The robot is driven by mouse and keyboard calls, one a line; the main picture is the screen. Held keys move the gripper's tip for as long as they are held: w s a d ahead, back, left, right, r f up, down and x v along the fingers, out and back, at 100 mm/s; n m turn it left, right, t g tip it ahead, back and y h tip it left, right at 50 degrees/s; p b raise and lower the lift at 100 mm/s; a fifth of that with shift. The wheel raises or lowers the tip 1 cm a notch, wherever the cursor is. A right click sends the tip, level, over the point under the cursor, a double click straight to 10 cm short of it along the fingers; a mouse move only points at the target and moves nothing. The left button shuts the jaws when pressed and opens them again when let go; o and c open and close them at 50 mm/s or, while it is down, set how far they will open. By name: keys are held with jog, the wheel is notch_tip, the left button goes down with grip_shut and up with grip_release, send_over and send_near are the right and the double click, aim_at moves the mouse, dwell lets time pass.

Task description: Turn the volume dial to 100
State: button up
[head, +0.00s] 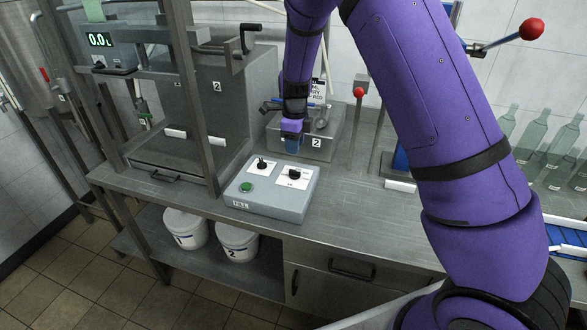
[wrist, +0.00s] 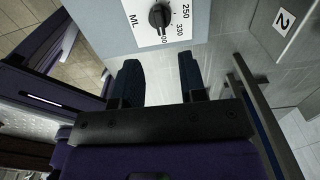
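The volume dial (wrist: 160,16) is a black knob on a white plate marked ML, at the top of the wrist view. The numbers 250 and 330 show beside it, and another is partly hidden. Its pointed end seems to face the numbers, but I cannot tell the exact setting. In the head view the dial (head: 295,174) appears to be the right knob on the grey control box (head: 262,202). My gripper (wrist: 162,80) is open and empty, its two dark fingers apart and short of the dial. In the head view my gripper (head: 291,142) hangs just behind the box.
The box also bears a second black knob (head: 262,163) and a green button (head: 246,187). A steel box labelled 2 (head: 317,142) and a red-balled lever (head: 359,92) stand behind. A framed mixer (head: 217,100) stands left. Bare counter (head: 345,195) lies right of the control box.

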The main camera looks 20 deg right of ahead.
aim_at(295, 173)
notch_tip(295, 173, down, 10)
jog(key=shift+f, duration=0.1)
dwell(0.4)
grip_shut()
